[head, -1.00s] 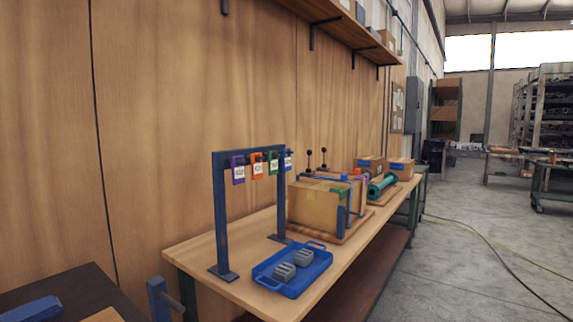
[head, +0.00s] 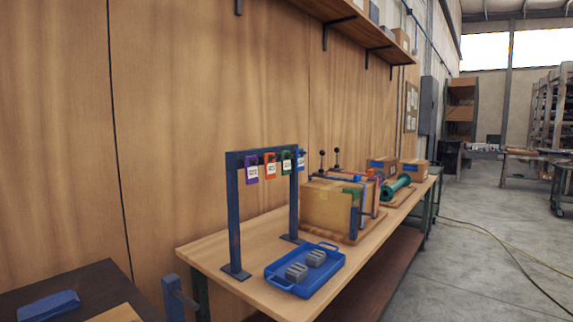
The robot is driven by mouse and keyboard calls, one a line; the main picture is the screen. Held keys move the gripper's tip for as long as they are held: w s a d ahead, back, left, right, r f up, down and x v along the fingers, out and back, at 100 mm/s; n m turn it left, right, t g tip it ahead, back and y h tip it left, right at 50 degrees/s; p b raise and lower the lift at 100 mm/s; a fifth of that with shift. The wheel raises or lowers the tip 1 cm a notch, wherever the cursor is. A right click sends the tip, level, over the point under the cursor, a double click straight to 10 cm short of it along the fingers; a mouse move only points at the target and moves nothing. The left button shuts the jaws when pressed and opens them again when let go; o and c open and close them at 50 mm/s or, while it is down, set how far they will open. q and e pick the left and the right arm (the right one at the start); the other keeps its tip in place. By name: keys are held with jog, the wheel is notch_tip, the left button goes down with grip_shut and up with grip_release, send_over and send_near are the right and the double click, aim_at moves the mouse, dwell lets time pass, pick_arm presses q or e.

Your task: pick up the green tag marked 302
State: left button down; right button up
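A blue rack frame (head: 234,215) stands on the wooden workbench (head: 215,256). Several tags hang in a row from its top bar. The green tag (head: 287,161) hangs third from the left, between an orange tag (head: 270,166) and a blue tag (head: 301,160); a purple tag (head: 252,169) hangs at the left end. The print on the tags is too small to read. Neither of my grippers shows in the head view.
A blue tray (head: 318,285) with grey blocks sits in front of the rack. Behind it are a cardboard box (head: 325,207) and a green flanged pipe (head: 396,187). A dark table (head: 80,288) is at lower left. Open floor lies to the right.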

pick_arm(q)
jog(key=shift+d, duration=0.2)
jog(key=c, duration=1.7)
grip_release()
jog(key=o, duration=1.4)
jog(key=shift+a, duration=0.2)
